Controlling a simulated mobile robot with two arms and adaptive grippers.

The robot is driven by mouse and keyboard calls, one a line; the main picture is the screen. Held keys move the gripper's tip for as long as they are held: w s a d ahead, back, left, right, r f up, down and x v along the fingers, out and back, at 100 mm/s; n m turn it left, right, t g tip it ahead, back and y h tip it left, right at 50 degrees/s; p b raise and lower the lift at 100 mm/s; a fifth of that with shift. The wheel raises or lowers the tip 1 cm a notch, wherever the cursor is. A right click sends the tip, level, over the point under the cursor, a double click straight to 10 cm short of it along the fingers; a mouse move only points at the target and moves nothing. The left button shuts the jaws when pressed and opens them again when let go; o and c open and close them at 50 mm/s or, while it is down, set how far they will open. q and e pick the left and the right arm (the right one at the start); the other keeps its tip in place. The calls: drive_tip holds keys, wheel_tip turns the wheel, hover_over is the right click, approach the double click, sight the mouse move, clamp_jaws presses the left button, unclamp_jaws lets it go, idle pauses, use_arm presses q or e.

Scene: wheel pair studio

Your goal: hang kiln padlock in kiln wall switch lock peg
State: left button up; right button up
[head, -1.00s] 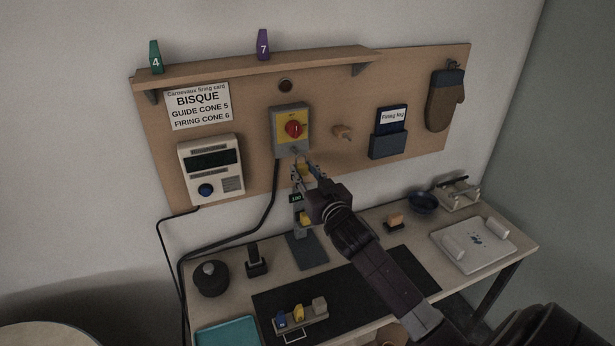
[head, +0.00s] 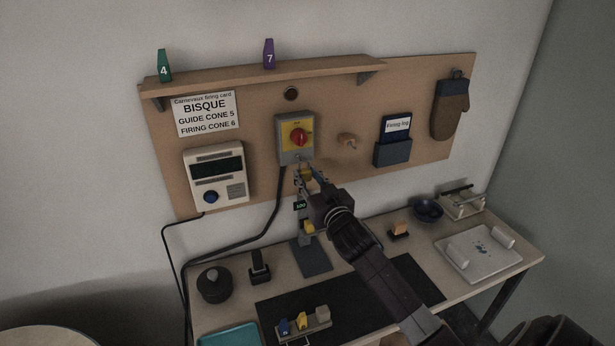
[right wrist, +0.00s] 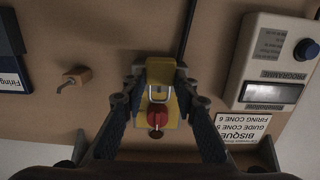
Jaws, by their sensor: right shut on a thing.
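The kiln wall switch (head: 295,152) is a grey box with a yellow face and a red knob, fixed to the wall board. My right gripper (head: 307,177) is just below it, shut on the yellow kiln padlock (head: 306,174). In the right wrist view, the padlock (right wrist: 160,71) sits between the two fingers, its pale shackle pointing toward the switch. The shackle overlaps the red knob (right wrist: 158,116) in that view. The lock peg is too small and covered to make out, so I cannot tell whether the shackle touches it. My left gripper is not in view.
A wooden peg (head: 348,140) and a firing log holder (head: 393,153) are right of the switch. A controller (head: 217,178) is left, with a cable between. A grey stand (head: 312,258) with a yellow item is below my gripper. A shelf (head: 265,73) runs above.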

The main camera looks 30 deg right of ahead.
drive_tip(key=shift+r, duration=0.1)
idle(0.3)
drive_tip(key=shift+w, duration=0.1)
drive_tip(key=shift+x, duration=1.35)
drive_tip(key=shift+f, duration=0.3)
idle(0.4)
drive_tip(key=o, duration=1.2)
drive_tip(key=shift+o, duration=0.2)
